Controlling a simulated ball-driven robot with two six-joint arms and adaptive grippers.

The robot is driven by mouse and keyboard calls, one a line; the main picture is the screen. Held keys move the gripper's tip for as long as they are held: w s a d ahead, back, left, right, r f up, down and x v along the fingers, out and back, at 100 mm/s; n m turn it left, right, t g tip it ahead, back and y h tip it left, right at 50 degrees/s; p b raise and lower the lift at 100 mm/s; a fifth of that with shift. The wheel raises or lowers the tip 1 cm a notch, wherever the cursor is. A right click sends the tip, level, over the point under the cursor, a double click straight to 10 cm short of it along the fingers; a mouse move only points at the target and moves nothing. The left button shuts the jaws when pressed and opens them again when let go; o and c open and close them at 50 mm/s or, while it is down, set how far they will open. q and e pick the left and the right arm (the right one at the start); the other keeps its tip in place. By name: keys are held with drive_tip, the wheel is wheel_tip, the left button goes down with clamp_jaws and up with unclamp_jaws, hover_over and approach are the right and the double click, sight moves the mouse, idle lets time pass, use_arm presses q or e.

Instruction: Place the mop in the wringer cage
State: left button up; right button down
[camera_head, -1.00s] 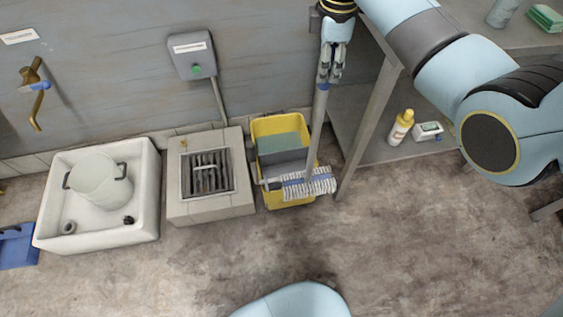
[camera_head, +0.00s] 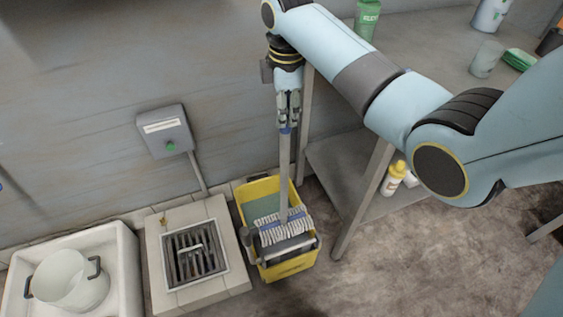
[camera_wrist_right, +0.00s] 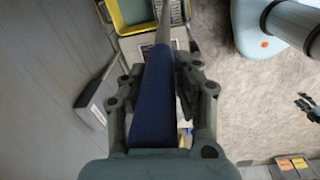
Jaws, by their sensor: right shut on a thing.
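My right gripper (camera_head: 289,108) is shut on the mop's upper handle, whose blue grip (camera_wrist_right: 154,95) runs between the fingers in the wrist view. The mop's grey pole (camera_head: 284,165) hangs nearly upright. Its white and blue striped head (camera_head: 270,232) is over the yellow bucket (camera_head: 289,268). The grey wringer cage (camera_head: 288,248) is at the bucket's front part, partly hidden by the mop head. I cannot tell whether the head is inside the cage or just above it.
A floor drain block with a grate (camera_head: 194,256) stands left of the bucket, then a white basin (camera_head: 127,270) holding a pot (camera_head: 72,282). A metal table (camera_head: 345,215) with a lower shelf stands right of the bucket. Open floor lies in front.

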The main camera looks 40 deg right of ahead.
sight(286, 134)
drive_tip(key=shift+s+f+b, duration=0.25)
drive_tip(key=shift+f+b, duration=0.2)
drive_tip(key=shift+f, duration=0.35)
wheel_tip(286, 134, down, 4)
drive_tip(key=b, duration=0.4)
drive_tip(key=shift+f, duration=0.25)
wheel_tip(286, 134, down, 10)
drive_tip(key=shift+w+r+b, duration=0.1)
drive_tip(key=shift+b, duration=1.05)
drive_tip(key=c, duration=1)
unclamp_jaws()
drive_tip(key=shift+o, duration=0.2)
drive_tip(key=r, duration=0.4)
drive_tip(key=r+p, duration=0.1)
drive_tip(key=r, duration=0.3)
drive_tip(key=r+p, duration=0.1)
drive_tip(key=r, duration=0.3)
drive_tip(key=shift+s+a, duration=0.1)
drive_tip(key=shift+s, duration=0.3)
